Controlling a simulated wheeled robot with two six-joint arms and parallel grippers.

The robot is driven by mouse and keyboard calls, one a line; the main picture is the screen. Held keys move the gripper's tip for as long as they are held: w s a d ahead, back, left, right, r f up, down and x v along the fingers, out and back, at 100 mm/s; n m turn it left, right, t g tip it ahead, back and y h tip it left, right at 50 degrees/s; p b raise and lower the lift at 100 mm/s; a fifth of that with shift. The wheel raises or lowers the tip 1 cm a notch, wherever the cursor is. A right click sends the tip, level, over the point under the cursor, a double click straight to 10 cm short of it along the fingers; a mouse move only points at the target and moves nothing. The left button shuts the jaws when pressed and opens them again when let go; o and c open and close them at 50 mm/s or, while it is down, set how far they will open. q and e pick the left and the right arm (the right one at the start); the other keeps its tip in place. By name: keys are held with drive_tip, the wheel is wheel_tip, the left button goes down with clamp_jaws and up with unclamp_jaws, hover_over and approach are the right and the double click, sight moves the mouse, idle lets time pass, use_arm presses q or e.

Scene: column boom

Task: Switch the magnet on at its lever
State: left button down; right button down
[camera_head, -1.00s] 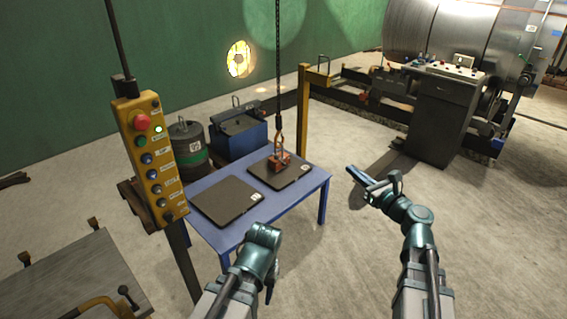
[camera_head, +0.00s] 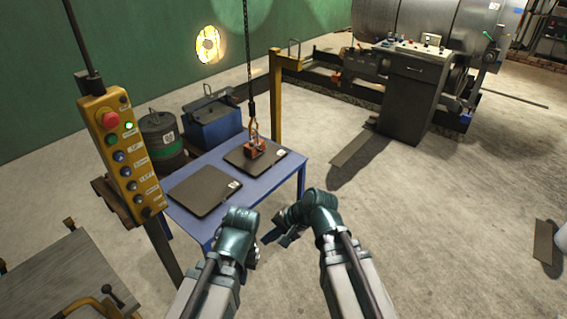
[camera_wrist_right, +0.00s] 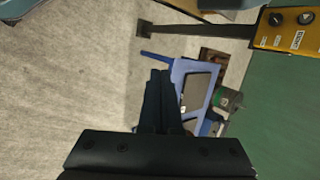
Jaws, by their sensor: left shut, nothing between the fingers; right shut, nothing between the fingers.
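The magnet (camera_head: 256,149) is a small orange-red block hanging from a hook and chain. It sits on the rear dark plate (camera_head: 240,158) on the blue table (camera_head: 272,184). Its lever is too small to make out. My left gripper (camera_head: 246,268) is low in front of the table, mostly hidden by its own wrist; it is shut and empty. My right gripper (camera_head: 277,236) is just off the table's near right corner, apart from the magnet. In the right wrist view its dark fingers (camera_wrist_right: 160,95) are together and empty, with the table (camera_wrist_right: 180,70) beyond them.
A yellow pendant box (camera_head: 121,150) with several buttons stands left of the table; its green light is lit. A second dark plate (camera_head: 204,190) lies nearer on the table. A yellow post (camera_head: 276,95) stands behind it.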

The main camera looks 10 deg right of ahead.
drive_tip(key=s+d+f+n+g+h, duration=0.2)
drive_tip(key=s+d+n+g+h, duration=0.1)
drive_tip(key=s+n+h, duration=0.5)
drive_tip(key=s+d+n+p, duration=0.1)
drive_tip(key=n, duration=0.2)
drive_tip(key=shift+f, duration=0.35)
drive_tip(key=shift+w, duration=0.1)
